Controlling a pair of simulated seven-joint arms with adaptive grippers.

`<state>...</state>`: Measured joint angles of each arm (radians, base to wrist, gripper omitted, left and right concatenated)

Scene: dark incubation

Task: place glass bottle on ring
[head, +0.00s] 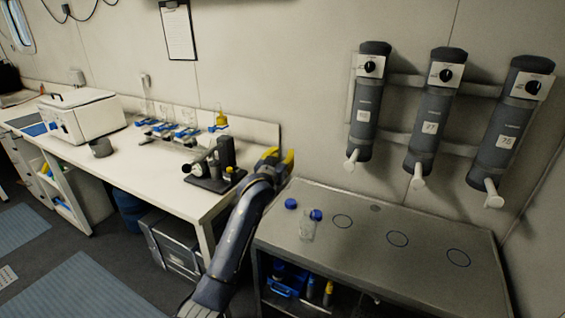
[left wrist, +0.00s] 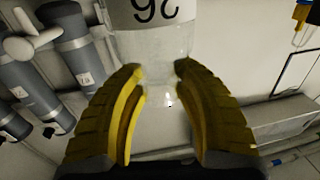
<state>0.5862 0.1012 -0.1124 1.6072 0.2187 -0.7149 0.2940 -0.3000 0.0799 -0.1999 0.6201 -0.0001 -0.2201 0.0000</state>
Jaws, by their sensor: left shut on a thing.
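My left gripper (head: 277,158) has yellow fingers and is above the left back edge of the grey bench. In the left wrist view its fingers (left wrist: 160,95) are shut on a clear glass bottle (left wrist: 155,45) with a white label marked 26, seen upside down. That bottle cannot be made out in the head view. Three dark ring outlines lie on the bench top: a left ring (head: 342,221), a middle ring (head: 397,239) and a right ring (head: 458,257). All look empty. My right gripper is not in view.
A clear glass vessel (head: 307,231) stands on the grey bench (head: 425,280), left of the rings, near blue caps (head: 291,203). Three grey cylinders (head: 431,128) with white handles hang on the wall above. A black instrument (head: 215,170) stands on the white counter (head: 140,178).

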